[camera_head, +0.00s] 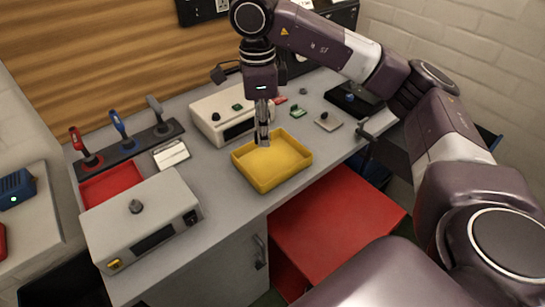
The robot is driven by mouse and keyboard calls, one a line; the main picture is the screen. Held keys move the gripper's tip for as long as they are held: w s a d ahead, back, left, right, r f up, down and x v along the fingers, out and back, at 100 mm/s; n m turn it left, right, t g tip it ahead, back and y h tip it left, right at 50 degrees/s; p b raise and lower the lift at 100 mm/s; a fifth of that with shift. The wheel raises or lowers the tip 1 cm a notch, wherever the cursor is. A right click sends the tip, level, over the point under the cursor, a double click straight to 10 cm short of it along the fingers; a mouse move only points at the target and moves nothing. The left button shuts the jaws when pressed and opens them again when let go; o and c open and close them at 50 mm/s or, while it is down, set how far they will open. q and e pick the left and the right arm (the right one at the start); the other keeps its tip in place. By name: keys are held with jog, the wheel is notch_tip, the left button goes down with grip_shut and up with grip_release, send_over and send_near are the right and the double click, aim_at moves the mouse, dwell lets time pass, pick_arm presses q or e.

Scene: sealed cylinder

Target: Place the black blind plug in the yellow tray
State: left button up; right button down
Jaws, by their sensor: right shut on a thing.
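The yellow tray (283,178) stands on the grey worktop near its front edge, in the middle of the view. My right gripper (264,142) points straight down over the back left part of the tray. Its fingers are shut on a small dark thing, which I take to be the black blind plug; the fingers hide most of it. No other thing shows inside the tray. My left gripper is not in view.
A white box (222,120) stands behind the tray. A red tray (112,186) and a tool rack (130,152) are at left. Small parts lie to the right, around a small plate (328,125).

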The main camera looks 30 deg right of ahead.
notch_tip(320, 180, up, 4)
jog(key=w+d+m+p, duration=0.1)
jog(key=w+d+m, duration=0.1)
jog(key=m, duration=1)
send_over(273, 162)
notch_tip(273, 162, down, 6)
notch_tip(273, 162, down, 6)
jog(key=shift+a+f, duration=0.1)
jog(key=shift+a, duration=0.05)
notch_tip(273, 162, down, 4)
jog(key=shift+s+f+p, duration=0.1)
jog(key=shift+f+p, duration=0.1)
jog(key=shift+p, duration=0.2)
jog(key=shift+f, duration=0.35)
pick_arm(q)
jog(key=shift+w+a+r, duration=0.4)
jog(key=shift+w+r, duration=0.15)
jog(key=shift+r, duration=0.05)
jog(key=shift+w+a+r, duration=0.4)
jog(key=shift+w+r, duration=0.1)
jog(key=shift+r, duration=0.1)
pick_arm(e)
jog(key=shift+f, duration=0.1)
